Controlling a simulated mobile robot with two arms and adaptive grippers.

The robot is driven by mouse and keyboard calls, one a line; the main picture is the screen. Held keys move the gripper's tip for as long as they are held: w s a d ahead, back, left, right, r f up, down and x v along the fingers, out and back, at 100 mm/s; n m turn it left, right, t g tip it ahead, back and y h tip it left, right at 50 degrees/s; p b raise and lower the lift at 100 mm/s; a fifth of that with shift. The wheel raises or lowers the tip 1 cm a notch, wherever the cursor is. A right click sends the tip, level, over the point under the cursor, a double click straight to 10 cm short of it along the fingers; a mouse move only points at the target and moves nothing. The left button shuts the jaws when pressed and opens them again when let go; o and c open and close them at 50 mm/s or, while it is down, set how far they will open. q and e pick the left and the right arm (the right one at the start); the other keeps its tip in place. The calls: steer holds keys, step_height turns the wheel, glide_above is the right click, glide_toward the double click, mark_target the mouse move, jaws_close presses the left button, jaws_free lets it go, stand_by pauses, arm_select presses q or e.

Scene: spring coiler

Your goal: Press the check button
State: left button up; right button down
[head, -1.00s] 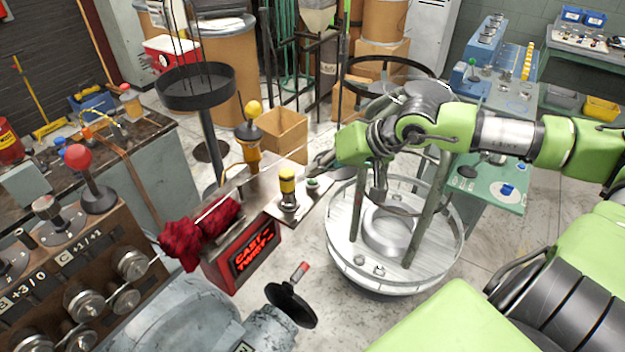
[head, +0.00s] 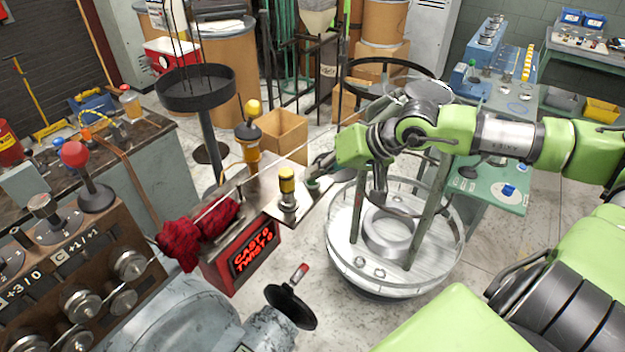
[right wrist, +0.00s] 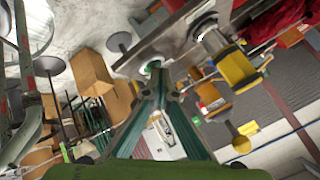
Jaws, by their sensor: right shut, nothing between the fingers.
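In the head view the plate (head: 283,208) carries a yellow-topped fitting (head: 287,190), and the button is mostly covered by my gripper. My right gripper (head: 316,180) is shut and empty, its fingertips at the button. In the right wrist view the closed fingertips (right wrist: 157,84) overlap the button's edge; I cannot tell whether they touch it or how far it is pressed. My left gripper is not in view.
A yellow knob (head: 253,107) on a post stands behind the plate. A red cloth (head: 195,232) lies left of it, above a box with a red lit sign (head: 252,250). A round metal drum frame (head: 345,255) stands under my right arm. Control levers (head: 75,155) are at the left.

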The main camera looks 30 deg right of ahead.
mark_target(316, 181)
steer(key=shift+r+p, duration=0.6)
steer(key=shift+r, duration=0.2)
step_height(316, 181, up, 5)
steer(key=p, duration=0.3)
steer(key=shift+p, duration=0.3)
stand_by(0.7)
